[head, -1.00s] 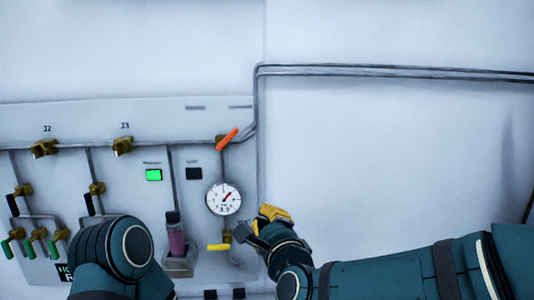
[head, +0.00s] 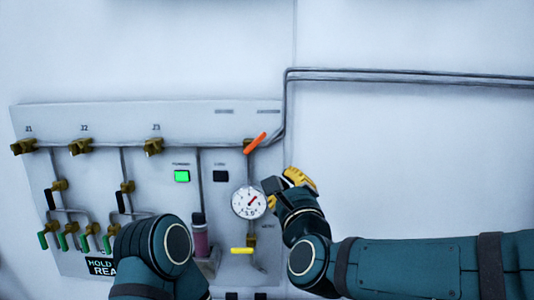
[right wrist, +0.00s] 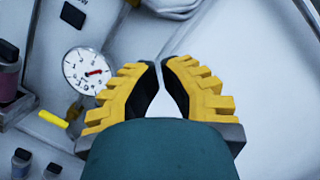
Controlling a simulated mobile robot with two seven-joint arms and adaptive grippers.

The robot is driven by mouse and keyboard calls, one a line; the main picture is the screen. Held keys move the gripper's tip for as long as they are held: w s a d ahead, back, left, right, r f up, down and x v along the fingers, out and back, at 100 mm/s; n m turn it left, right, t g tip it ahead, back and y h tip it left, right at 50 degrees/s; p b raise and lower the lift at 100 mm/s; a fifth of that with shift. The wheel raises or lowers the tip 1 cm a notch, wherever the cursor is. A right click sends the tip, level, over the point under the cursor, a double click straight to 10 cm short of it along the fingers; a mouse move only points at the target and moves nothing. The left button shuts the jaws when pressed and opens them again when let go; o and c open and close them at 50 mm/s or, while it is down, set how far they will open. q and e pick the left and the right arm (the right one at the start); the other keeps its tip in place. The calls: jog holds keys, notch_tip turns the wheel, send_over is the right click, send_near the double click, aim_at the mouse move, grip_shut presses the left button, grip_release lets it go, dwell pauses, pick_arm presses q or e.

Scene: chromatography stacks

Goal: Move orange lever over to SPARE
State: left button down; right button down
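The orange lever (head: 255,143) sits on a brass valve at the upper right of the wall panel, tilted up to the right. Two small labels stand above it, too small to read, so I cannot tell which is SPARE. My right gripper (head: 291,181) is below and right of the lever, beside the gauge, touching nothing I can see. In the right wrist view its yellow fingers (right wrist: 161,75) have their tips close together with a narrow gap and nothing between them. My left arm shows at the lower left; its gripper is out of view.
The round gauge (head: 249,202) is just left of my right gripper. A yellow lever (head: 242,250) and a purple-filled vessel (head: 200,240) are below. Grey pipes (head: 400,76) run right from the lever. The wall on the right is clear.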

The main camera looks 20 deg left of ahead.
aim_at(255, 144)
jog(key=w+a+r, duration=0.1)
jog(key=w+a+r+p, duration=0.1)
jog(key=w+a, duration=0.1)
jog(key=w+a+r, duration=0.1)
jog(key=a+r, duration=0.1)
jog(key=shift+w+a, duration=0.25)
jog(key=shift+w, duration=0.15)
jog(key=shift+r+n+g+p, duration=0.35)
jog(key=shift+n+p, duration=0.2)
jog(key=shift+n, duration=0.75)
jog(key=a+r+n+g+p, duration=0.1)
jog(key=n+p, duration=0.3)
jog(key=p, duration=0.1)
jog(key=a+r+n+g+h+p, duration=0.1)
jog(key=n+p, duration=0.4)
jog(key=p, duration=0.1)
jog(key=s+a+r+n+g+p, duration=0.1)
jog(key=n+p, duration=0.4)
jog(key=shift+a+r+p, duration=0.3)
jog(key=shift+r+p, duration=0.05)
jog(key=shift+p, duration=0.05)
jog(key=shift+s+a, duration=0.1)
dwell(0.5)
dwell(0.5)
